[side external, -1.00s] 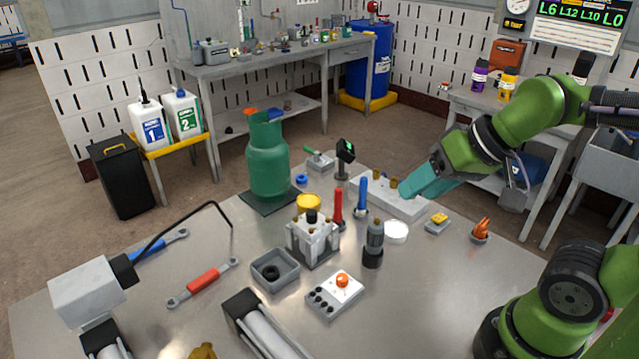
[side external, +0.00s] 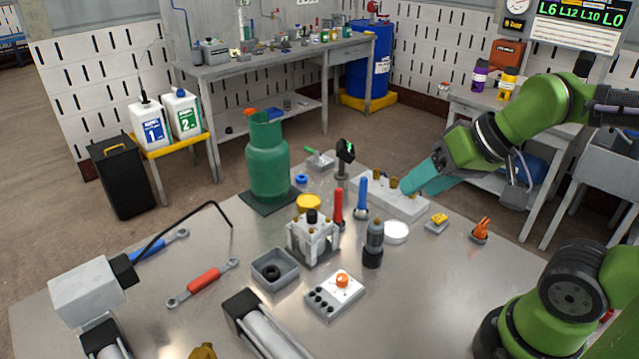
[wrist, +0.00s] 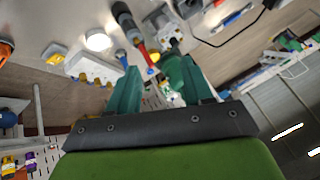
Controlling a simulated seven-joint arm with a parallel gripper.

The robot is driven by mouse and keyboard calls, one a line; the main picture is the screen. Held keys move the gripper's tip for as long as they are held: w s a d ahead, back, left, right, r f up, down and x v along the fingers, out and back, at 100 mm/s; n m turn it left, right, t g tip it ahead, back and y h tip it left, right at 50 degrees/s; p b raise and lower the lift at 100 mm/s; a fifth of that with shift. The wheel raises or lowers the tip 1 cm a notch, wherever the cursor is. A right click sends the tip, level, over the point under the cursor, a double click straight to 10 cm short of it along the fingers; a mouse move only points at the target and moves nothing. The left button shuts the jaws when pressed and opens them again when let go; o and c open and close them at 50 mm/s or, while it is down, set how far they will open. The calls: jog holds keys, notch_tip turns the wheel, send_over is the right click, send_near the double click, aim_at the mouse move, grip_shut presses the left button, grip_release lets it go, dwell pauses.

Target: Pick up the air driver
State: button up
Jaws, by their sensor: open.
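A dark grey upright cylindrical tool (side external: 374,240), which looks like the air driver, stands on the metal table just right of the clear-and-metal fixture. In the wrist view the tool (wrist: 124,14) shows at the top, left of centre, beyond my fingers. My gripper (side external: 409,184) has teal fingers. It is above the table, behind and to the right of the tool, near a light block with brass pieces. In the wrist view my gripper (wrist: 160,63) is open, with nothing between its fingers.
A red-handled tool (side external: 338,205) and a blue-handled tool (side external: 361,196) stand close behind the dark tool. A white round lid (side external: 395,232) lies to its right. The brass-topped block (side external: 400,204) is by my fingers. A button box (side external: 334,295) sits in front.

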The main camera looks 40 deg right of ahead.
jog(key=shift+o, duration=1)
jog(key=n+g+h, duration=0.1)
jog(key=n+g, duration=0.3)
jog(key=g, duration=0.1)
send_over(375, 238)
jog(key=s, duration=0.1)
jog(key=s+x, duration=0.1)
jog(key=x, duration=0.2)
jog(key=w+d+n+g+h, duration=0.1)
jog(key=w+d+n+g, duration=0.1)
jog(key=w+n, duration=0.1)
jog(key=shift+n, duration=0.3)
jog(key=f, duration=1.7)
jog(key=shift+s+a+f, duration=0.1)
jog(key=shift+s+a, duration=0.05)
jog(key=shift+s, duration=0.2)
